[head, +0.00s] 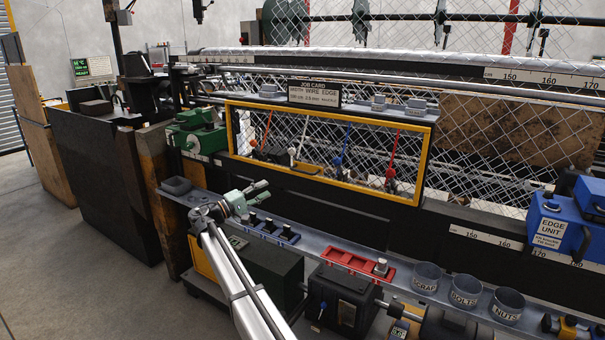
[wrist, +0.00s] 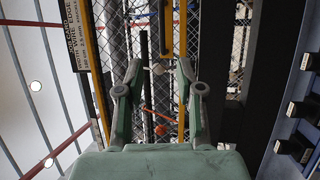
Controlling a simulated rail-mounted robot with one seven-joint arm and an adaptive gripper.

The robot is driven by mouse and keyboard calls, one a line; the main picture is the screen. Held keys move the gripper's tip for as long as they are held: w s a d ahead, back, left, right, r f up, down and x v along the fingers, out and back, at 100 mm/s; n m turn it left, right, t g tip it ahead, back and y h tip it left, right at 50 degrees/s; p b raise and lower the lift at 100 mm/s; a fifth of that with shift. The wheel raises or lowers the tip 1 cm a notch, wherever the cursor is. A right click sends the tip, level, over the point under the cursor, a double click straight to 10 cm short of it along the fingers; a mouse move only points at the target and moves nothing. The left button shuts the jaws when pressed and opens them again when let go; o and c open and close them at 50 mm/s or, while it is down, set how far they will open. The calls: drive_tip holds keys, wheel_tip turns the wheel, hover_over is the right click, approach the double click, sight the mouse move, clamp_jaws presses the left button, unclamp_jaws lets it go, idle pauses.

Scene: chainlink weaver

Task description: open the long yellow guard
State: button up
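The long yellow guard (head: 425,165) is a wide, yellow-framed panel on the front of the black machine, right of my gripper in the head view. It appears closed over several levers with coloured shafts, which show through it. Yellow frame bars (wrist: 92,60) also run upright in the wrist view. My gripper (head: 267,190) is open and empty, in front of the guard's lower left part and above the grey shelf. In the wrist view my fingers (wrist: 159,75) are spread, with a pale round knob visible between their tips. I cannot tell whether they touch it.
Below my gripper, the grey shelf carries black blocks (head: 272,229), a red tray (head: 358,265) and several labelled cups (head: 465,291). A green vise-like unit (head: 196,131) stands left of the guard. A job card sign (head: 314,94) stands above it. A blue edge unit (head: 553,226) is far right.

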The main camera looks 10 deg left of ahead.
sight(303, 172)
drive_tip(key=p+x, duration=0.4)
drive_tip(key=x, duration=1.3)
drive_tip(key=shift+w+d+f, duration=0.1)
drive_tip(key=shift+f, duration=0.05)
clamp_jaws()
